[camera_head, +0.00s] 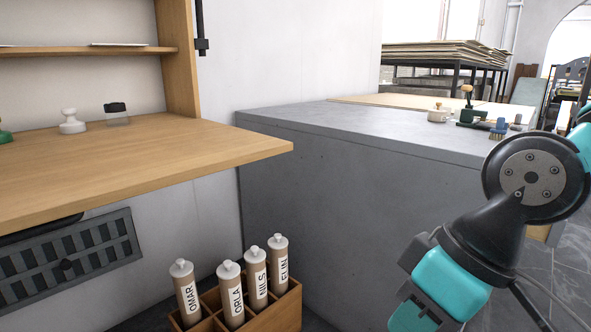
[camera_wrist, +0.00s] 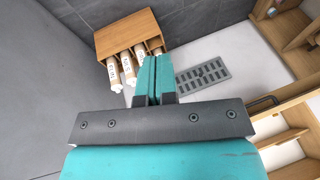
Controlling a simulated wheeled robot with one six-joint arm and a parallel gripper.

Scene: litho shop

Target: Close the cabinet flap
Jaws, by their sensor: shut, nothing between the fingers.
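The wooden cabinet (camera_head: 180,60) hangs on the wall at the left in the head view. Its flap (camera_head: 190,158) is open, folded down and lying about level like a desk top, its near corner out in the room. In the wrist view, wooden cabinet parts and a dark bar (camera_wrist: 264,104) show at the right edge. My gripper (camera_wrist: 152,78) is shut and empty, its teal fingers together, apart from the flap. In the head view my arm is at the lower right, to the right of the flap; the fingertips are not clear there.
A wooden crate (camera_head: 286,312) with several labelled cartridges stands below the flap; it also shows in the wrist view (camera_wrist: 128,34). A grey vent (camera_head: 75,262) is on the wall below the flap. A white knob-topped object (camera_head: 71,123) stands inside. A grey counter (camera_head: 340,170) is to the right.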

